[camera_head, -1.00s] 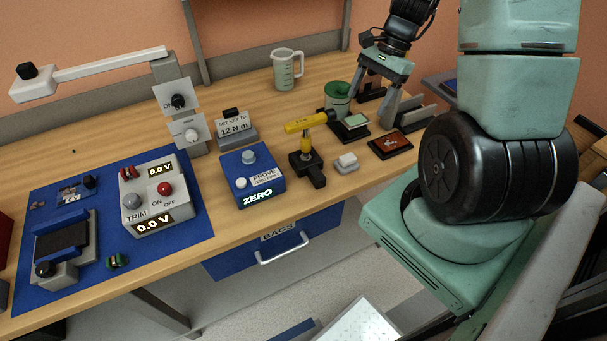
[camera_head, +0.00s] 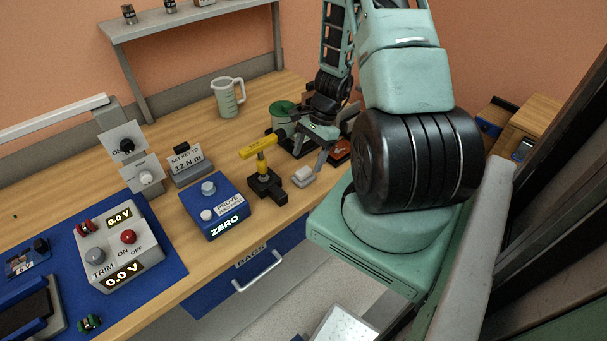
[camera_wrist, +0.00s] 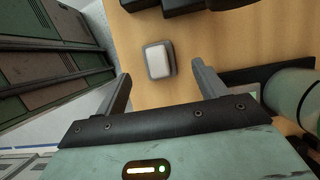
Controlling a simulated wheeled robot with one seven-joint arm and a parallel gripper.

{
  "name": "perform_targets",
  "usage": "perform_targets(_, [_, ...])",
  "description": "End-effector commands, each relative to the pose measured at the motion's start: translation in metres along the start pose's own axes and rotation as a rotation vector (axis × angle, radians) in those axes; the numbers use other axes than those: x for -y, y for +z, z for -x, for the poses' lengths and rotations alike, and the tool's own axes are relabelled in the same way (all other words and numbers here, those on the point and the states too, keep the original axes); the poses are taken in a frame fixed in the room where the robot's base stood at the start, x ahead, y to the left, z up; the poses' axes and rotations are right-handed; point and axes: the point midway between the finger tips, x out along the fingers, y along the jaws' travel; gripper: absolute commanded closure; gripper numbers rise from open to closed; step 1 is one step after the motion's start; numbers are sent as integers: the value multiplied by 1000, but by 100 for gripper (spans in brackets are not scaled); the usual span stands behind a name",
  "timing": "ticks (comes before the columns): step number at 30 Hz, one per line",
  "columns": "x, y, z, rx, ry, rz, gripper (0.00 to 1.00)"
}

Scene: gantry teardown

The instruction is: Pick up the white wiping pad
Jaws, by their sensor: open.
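The white wiping pad (camera_head: 304,174) sits on a small grey base near the front edge of the wooden bench. In the wrist view the pad (camera_wrist: 158,60) shows whole, just beyond my fingertips and roughly centred between them. My gripper (camera_head: 310,156) is open and empty, with its fingers pointing down, just behind the pad in the head view. In the wrist view my gripper (camera_wrist: 160,79) has its two fingers spread wide, with bare wood between them. The exact height above the bench is hard to tell.
A yellow-handled tool in a black stand (camera_head: 266,186) is left of the pad. A blue ZERO box (camera_head: 214,207) is farther left. A green can (camera_head: 284,116) stands behind. In the wrist view the bench edge (camera_wrist: 112,48) runs left of the pad.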

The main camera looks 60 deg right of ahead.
Motion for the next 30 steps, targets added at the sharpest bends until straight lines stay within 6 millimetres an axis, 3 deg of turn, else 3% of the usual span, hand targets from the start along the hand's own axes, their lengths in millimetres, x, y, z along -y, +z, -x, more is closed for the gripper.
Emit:
perform_targets(5, [-1,1,-8,1,1,1,29])
perform_targets(18, [-3,0,-53,1,0,0,29])
perform_targets(26, [-3,0,-56,0,0,1,29])
perform_targets(27, [-3,0,-56,0,0,1,32])
perform_targets(30, [-3,0,-56,0,0,1,60])
